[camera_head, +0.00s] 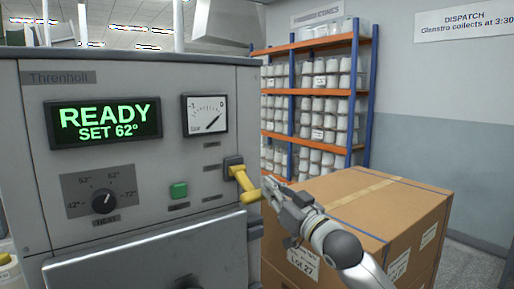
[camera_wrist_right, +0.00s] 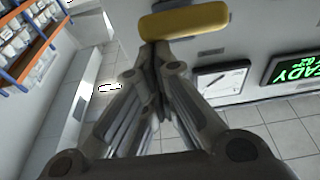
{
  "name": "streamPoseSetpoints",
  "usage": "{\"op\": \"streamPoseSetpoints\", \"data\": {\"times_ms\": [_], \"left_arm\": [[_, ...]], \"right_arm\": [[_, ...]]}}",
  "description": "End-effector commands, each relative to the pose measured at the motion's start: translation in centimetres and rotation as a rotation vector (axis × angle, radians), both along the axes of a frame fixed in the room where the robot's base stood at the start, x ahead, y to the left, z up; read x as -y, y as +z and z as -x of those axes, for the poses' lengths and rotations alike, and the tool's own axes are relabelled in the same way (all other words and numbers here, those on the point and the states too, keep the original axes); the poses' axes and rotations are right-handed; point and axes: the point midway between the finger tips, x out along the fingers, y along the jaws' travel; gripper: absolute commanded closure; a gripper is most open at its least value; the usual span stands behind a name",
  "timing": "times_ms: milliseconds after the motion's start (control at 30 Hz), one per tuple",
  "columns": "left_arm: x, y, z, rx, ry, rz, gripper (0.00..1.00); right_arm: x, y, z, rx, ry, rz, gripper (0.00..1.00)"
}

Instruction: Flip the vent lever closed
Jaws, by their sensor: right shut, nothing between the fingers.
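The vent lever (camera_head: 243,183) is a yellow handle on a dark mount at the right edge of the grey machine's front. It slants down and to the right, and its end bar sits lowest. My right gripper (camera_head: 270,188) is just right of the lever, with its fingers shut and empty. In the right wrist view the yellow bar (camera_wrist_right: 186,20) lies across the tips of the shut fingers (camera_wrist_right: 155,48). I cannot tell whether they touch it. My left gripper is not in view.
The grey machine (camera_head: 140,230) has a green READY display (camera_head: 104,121), a gauge (camera_head: 205,114), a dial (camera_head: 104,201) and a green button (camera_head: 179,189). A large cardboard box (camera_head: 400,205) stands close behind my right arm. A shelf rack (camera_head: 313,100) with white bobbins stands at the back.

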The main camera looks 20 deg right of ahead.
Motion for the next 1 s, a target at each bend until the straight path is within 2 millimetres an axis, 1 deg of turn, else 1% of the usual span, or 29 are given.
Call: {"op": "streamPoseSetpoints", "data": {"times_ms": [33,67,400,1000], "left_arm": [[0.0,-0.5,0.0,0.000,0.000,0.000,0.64],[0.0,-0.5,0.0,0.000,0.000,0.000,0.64],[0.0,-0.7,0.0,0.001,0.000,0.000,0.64],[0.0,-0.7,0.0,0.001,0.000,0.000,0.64]], "right_arm": [[0.0,-0.6,-0.1,0.000,0.000,0.000,1.00],[0.0,-0.7,-0.1,0.000,0.000,0.000,1.00],[-0.2,-2.1,-0.5,-0.004,0.000,0.000,1.00],[-0.3,-2.6,-0.7,-0.012,0.001,0.001,1.00]]}}
